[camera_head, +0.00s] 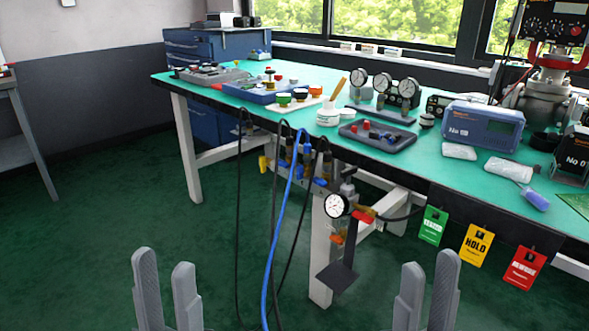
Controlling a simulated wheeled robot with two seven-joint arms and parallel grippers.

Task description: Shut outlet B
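A manifold (296,172) with several hose fittings hangs at the front edge of the green-topped bench. It has a yellow handle (263,164) at its left end and small blue handles (320,182) along it. A round gauge (336,205) and a red handle (362,215) sit lower right. No outlet lettering is readable, so I cannot tell which one is outlet B. My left gripper (165,280) is open and empty at the bottom left. My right gripper (427,280) is open and empty at the bottom right. Both are in front of the manifold and apart from it.
Black hoses and a blue hose (274,235) hang from the manifold to the floor. A dark plate (338,276) juts out below the gauge, by a white bench leg (320,255). Green, yellow and red tags (476,245) hang at right. The green floor at left is clear.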

